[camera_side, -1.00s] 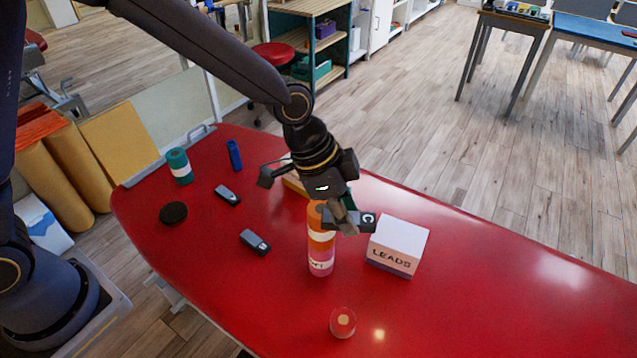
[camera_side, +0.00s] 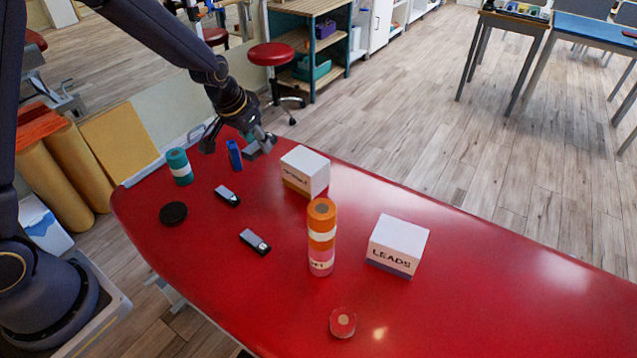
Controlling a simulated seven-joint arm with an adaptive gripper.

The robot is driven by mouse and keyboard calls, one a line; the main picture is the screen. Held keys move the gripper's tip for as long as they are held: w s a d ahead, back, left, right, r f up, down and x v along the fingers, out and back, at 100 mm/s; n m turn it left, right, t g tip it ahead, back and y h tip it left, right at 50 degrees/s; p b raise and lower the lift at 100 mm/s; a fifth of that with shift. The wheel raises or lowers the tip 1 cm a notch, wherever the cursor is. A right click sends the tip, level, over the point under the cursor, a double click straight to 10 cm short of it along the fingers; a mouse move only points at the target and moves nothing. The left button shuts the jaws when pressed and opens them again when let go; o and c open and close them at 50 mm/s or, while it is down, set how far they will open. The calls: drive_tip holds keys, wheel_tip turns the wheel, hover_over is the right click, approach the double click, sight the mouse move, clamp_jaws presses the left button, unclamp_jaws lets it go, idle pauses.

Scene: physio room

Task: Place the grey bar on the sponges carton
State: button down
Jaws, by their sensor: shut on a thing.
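My gripper (camera_side: 256,141) is over the far left part of the red table, just right of the blue cylinder. It is shut on a small grey piece, which looks like the grey bar (camera_side: 262,148); the fingers partly hide it. A white carton with an orange-yellow lower band (camera_side: 305,170) stands to the right of my gripper, apart from it. Its lettering is too small to read surely, but it may be the sponges carton. Its white top is bare. A second white carton (camera_side: 398,245), marked LEADS with a purple band, stands nearer and further right.
An orange roll stands on a pink roll (camera_side: 321,261) between the cartons. A teal roll (camera_side: 180,166), a blue cylinder (camera_side: 234,155), a black disc (camera_side: 173,213), two dark-and-grey small blocks (camera_side: 255,242) and a red round piece (camera_side: 342,322) are on the table (camera_side: 480,290). Its right side is clear.

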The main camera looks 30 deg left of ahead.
drive_tip(key=shift+f, duration=0.6)
approach(300, 164)
drive_tip(key=w+f, duration=0.2)
drive_tip(key=shift+w+f, duration=0.25)
drive_tip(key=shift+f, duration=0.05)
drive_tip(key=shift+w+f, duration=0.15)
drive_tip(key=shift+f, duration=0.75)
drive_tip(key=shift+w+f, duration=0.1)
drive_tip(key=shift+f, duration=0.75)
drive_tip(key=c, duration=0.8)
unclamp_jaws()
drive_tip(key=shift+f, duration=0.15)
